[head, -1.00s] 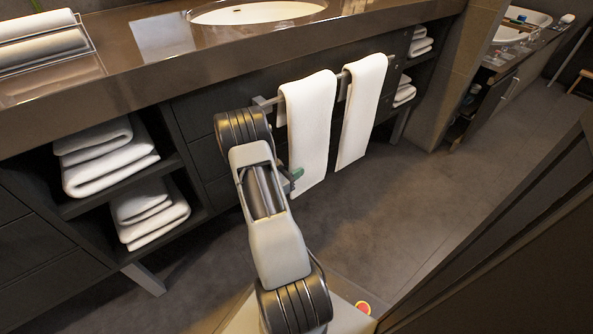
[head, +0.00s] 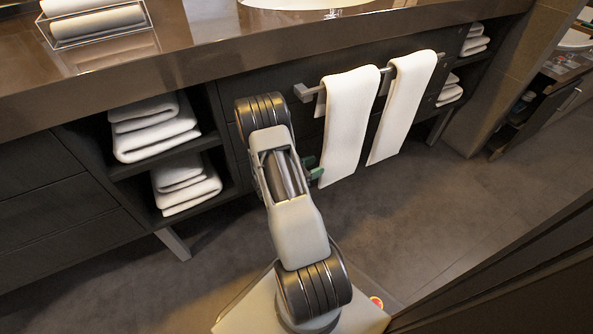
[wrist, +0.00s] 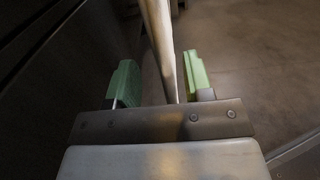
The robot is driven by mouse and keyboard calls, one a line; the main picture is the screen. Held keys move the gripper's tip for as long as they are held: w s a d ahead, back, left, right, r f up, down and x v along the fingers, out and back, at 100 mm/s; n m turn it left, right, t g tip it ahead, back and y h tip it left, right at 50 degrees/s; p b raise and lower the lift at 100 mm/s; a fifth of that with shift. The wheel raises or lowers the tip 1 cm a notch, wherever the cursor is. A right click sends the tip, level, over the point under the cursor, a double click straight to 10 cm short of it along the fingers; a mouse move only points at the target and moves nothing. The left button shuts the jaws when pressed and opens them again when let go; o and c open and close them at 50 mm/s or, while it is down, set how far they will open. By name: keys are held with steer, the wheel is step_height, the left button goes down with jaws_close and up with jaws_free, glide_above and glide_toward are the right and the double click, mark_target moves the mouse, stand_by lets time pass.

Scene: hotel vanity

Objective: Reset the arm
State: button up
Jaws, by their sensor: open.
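My gripper (wrist: 160,82) shows in the wrist view with its two green fingers spread apart. A pale strip, which looks like the edge of a hanging towel (wrist: 163,45), shows between and beyond the fingers; I cannot tell whether it touches them. In the head view my arm (head: 292,215) stands folded in front of the vanity, and only a bit of the green gripper (head: 314,173) shows beside it, next to the lower part of the left hanging towel (head: 347,125). The rest of the gripper is hidden behind my arm.
A second towel (head: 404,105) hangs to the right on the same metal bar (head: 309,91). Folded towels (head: 153,128) lie on open shelves under the brown counter (head: 200,55). A dark panel (head: 530,285) stands close at the lower right. The floor (head: 420,210) between is clear.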

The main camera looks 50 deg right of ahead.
steer(key=p+v, duration=0.1)
steer(key=v, duration=0.7)
steer(key=shift+p, duration=0.4)
steer(key=s+a+r+m+t+y+p, duration=0.1)
steer(key=a+r+m+t+y+p, duration=0.2)
steer(key=a+r+p, duration=0.5)
steer(key=s+a+r+m+t+y+p, duration=0.2)
steer(key=a+r+m+y+p, duration=0.4)
steer(key=r+p, duration=1)
steer(key=s+a+r+m+t+y+p, duration=0.1)
steer(key=a+r+m+t+y+p, duration=0.3)
steer(key=r, duration=3)
steer(key=a+m+y+p, duration=0.1)
steer(key=a+y+p, duration=0.3)
steer(key=a+p, duration=0.3)
steer(key=shift+s+a+p, duration=0.2)
steer(key=shift+s+p, duration=0.15)
steer(key=shift+p, duration=0.25)
steer(key=shift+r, duration=0.1)
